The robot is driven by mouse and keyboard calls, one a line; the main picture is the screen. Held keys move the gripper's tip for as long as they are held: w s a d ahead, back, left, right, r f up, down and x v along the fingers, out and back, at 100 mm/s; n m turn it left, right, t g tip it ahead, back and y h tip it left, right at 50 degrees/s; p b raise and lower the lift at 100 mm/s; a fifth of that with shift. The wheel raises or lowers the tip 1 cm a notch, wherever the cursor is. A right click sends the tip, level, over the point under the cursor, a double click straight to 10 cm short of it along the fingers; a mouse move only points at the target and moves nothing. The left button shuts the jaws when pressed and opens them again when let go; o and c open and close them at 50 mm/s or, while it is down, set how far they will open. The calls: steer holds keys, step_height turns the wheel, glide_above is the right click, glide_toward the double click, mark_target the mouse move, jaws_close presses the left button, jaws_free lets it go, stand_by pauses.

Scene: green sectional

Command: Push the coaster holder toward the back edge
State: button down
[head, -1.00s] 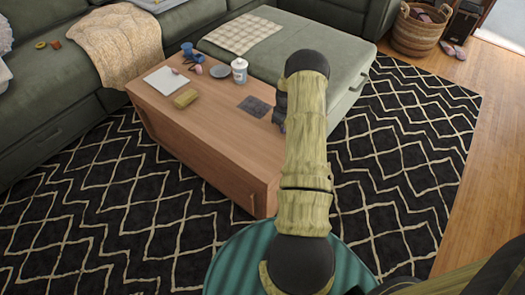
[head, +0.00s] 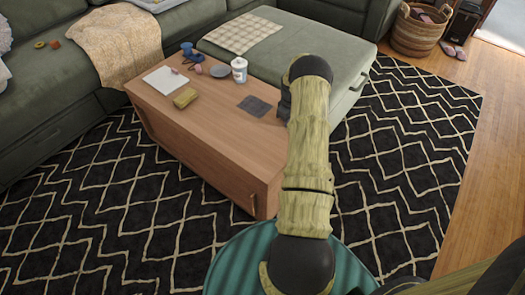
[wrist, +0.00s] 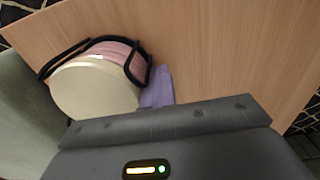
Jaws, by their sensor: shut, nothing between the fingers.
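The coaster holder, a black wire frame (wrist: 137,72) around a stack of round pink and cream coasters (wrist: 95,88), lies in the wrist view on the wooden table near its edge. It appears tipped, with a cream round face toward the camera. My gripper (wrist: 158,86) is shut and empty; its lavender fingertips show just right of the holder, very close to it. I cannot tell whether they touch. In the head view my arm hides the holder and most of the gripper.
The wooden table (head: 205,140) also carries a dark flat square (head: 255,106), a white jar (head: 239,70), a grey disc (head: 219,71), a yellow block (head: 185,97), a white notepad (head: 165,81) and a blue item (head: 187,49). A green ottoman (head: 305,45) adjoins the table's far side.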

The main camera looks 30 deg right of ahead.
step_height(320, 180, up, 9)
steer(key=a+p, duration=0.1)
steer(key=p, duration=0.6)
steer(key=shift+s+a+p, duration=0.35)
steer(key=shift+a, duration=0.05)
stand_by(0.7)
